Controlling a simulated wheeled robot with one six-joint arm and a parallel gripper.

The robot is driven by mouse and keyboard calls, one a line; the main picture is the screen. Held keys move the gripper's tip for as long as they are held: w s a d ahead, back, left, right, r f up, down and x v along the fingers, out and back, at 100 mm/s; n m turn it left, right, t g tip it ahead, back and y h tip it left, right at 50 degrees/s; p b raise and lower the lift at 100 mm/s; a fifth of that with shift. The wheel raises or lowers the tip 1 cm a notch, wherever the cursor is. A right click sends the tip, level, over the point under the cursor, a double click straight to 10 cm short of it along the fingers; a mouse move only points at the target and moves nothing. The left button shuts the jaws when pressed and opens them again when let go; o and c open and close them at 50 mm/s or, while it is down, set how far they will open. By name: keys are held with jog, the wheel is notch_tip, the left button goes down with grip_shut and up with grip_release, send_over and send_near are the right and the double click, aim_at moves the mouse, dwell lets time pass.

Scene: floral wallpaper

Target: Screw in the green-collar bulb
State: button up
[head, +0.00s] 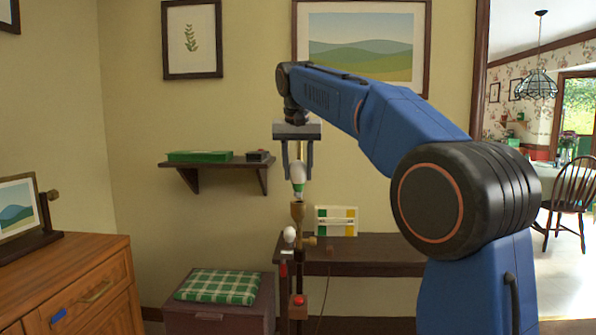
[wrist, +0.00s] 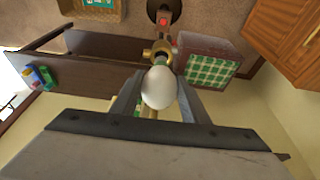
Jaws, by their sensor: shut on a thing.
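The green-collar bulb (head: 297,171) has a white globe on top and a green band below it. My gripper (head: 298,176) points down with one finger on each side of it and is shut on it. The bulb is close to upright, its base just above or at the mouth of a brass socket (head: 298,213) on a dark stand. I cannot tell whether the base touches the socket.
A second white bulb (head: 289,235) is on the stand's left side. A red button (head: 298,300) is lower down. A dark bench (head: 375,250) holds a green, white and yellow box (head: 337,221). A wall shelf (head: 217,163), plaid-topped chest (head: 217,286) and wooden cabinet (head: 85,285) lie left.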

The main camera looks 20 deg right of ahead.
jog(key=shift+f, duration=1.35)
dwell(0.4)
jog(key=o, duration=1.2)
jog(key=v, duration=1.7)
jog(key=shift+s+r, duration=0.1)
jog(key=shift+r, duration=0.05)
jog(key=shift+c, duration=0.3)
